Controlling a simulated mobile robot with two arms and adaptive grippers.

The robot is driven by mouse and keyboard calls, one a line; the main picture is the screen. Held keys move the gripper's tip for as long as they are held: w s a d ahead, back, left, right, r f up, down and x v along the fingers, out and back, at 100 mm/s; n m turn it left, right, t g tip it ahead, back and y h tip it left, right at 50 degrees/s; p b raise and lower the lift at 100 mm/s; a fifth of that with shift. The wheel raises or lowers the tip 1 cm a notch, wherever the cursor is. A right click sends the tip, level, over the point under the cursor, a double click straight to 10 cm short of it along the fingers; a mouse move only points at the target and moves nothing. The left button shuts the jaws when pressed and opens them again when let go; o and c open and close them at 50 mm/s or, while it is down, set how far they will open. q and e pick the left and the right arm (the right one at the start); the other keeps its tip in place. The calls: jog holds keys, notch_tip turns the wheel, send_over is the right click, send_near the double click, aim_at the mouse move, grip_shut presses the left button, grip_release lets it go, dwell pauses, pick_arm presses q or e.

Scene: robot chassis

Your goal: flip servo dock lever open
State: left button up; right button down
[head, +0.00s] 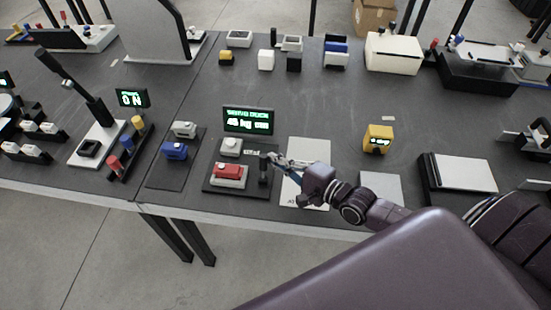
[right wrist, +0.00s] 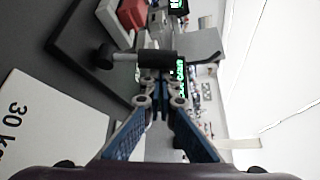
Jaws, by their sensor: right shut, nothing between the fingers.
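The servo dock (head: 210,187) is a dark plate on the bench. A green-lettered display (head: 247,121) stands behind it. A red servo (head: 229,172) and a white one (head: 231,147) sit on it. The black lever (head: 264,168) stands at the dock's right side. In the right wrist view the lever's black handle (right wrist: 157,56) lies across the picture just beyond the fingertips. My right gripper (head: 276,158) is shut and empty, close beside the lever; I cannot tell whether it touches. Its fingertips show in the right wrist view (right wrist: 157,88). My left gripper is not in view.
A white 30 kg plate (head: 307,170) lies right of the dock, under my right gripper. A blue servo (head: 175,150) is on a mat to the left. A yellow device (head: 378,138) stands to the right. The bench behind the display is mostly clear.

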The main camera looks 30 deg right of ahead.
jog(key=shift+s+a+n, duration=0.1)
jog(key=shift+s+n, duration=0.15)
jog(key=shift+n, duration=0.05)
jog(key=shift+t, duration=0.3)
jog(key=shift+s+a+n+t+b, duration=0.35)
jog(key=shift+s+n+t+b, duration=0.1)
jog(key=shift+n+b, duration=0.3)
jog(key=shift+s+a+r+n+t+y+b, duration=0.1)
jog(key=shift+s+a+n+t+y+b, duration=0.25)
jog(key=shift+n+b, duration=0.4)
jog(key=shift+s+a+r+n+t+y+b, duration=0.1)
jog(key=shift+s+a+n+t+y+b, duration=0.15)
jog(key=shift+s+n+t+b, duration=0.4)
jog(key=shift+s+a+r+n+t+y+b, duration=0.15)
jog(key=shift+s+a+n+y+b, duration=0.2)
jog(key=shift+n+b, duration=0.55)
jog(key=shift+w+d, duration=0.1)
jog(key=shift+w, duration=0.1)
